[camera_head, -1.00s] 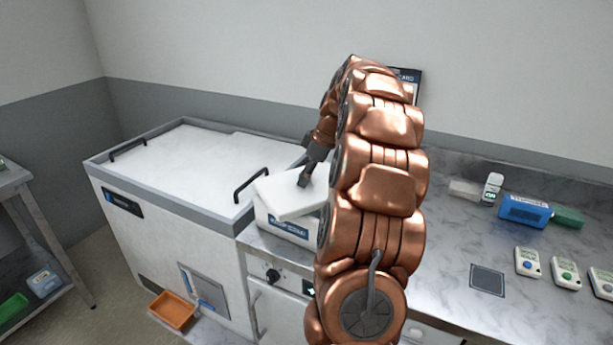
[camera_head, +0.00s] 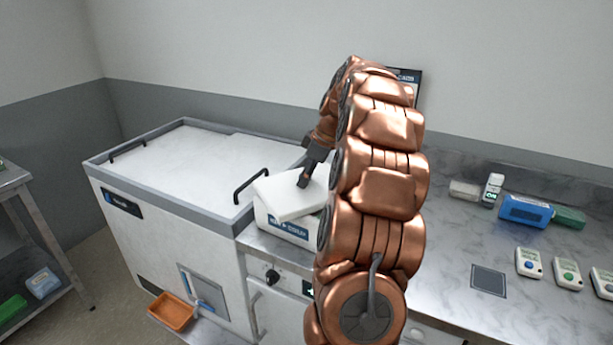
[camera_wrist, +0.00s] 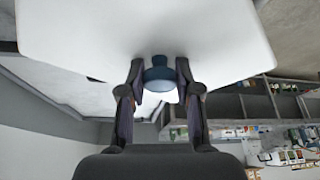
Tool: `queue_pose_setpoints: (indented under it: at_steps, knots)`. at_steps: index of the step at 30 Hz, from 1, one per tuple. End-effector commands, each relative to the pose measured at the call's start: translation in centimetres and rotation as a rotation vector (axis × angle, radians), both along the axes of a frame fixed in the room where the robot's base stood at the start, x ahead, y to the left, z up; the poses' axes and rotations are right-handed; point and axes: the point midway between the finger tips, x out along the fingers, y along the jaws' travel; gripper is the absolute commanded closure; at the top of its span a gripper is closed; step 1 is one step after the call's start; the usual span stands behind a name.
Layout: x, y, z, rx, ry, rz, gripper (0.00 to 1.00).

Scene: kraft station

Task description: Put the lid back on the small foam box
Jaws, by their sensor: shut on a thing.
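The small foam box (camera_head: 285,230) is white with a blue label on its front and stands on the counter just right of the chest freezer. Its white lid (camera_head: 284,203) is over the top of the box, turned a little askew to it. My gripper (camera_head: 304,181) is above the lid. In the wrist view my gripper (camera_wrist: 160,78) is shut on the lid's blue knob (camera_wrist: 158,70), and the lid's white face (camera_wrist: 150,28) fills the top. My arm hides the box's right part. I cannot tell whether the lid touches the rim.
The chest freezer (camera_head: 190,165) with a black handle (camera_head: 250,184) is close on the left. On the counter to the right are a white bottle (camera_head: 492,190), a blue pack (camera_head: 525,211), a dark square (camera_head: 488,280) and several small white devices (camera_head: 529,262).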

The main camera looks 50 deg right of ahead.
Motion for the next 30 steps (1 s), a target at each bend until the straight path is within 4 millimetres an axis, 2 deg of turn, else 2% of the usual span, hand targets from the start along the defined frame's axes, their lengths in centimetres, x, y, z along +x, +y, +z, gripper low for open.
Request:
queue_pose_setpoints:
  at_steps: [29, 30]
  knots:
    - [-0.01, 0.02, -0.07, 0.0, 0.0, 0.0, 0.99]
    - [-0.01, 0.02, -0.07, 0.0, 0.0, 0.0, 0.66]
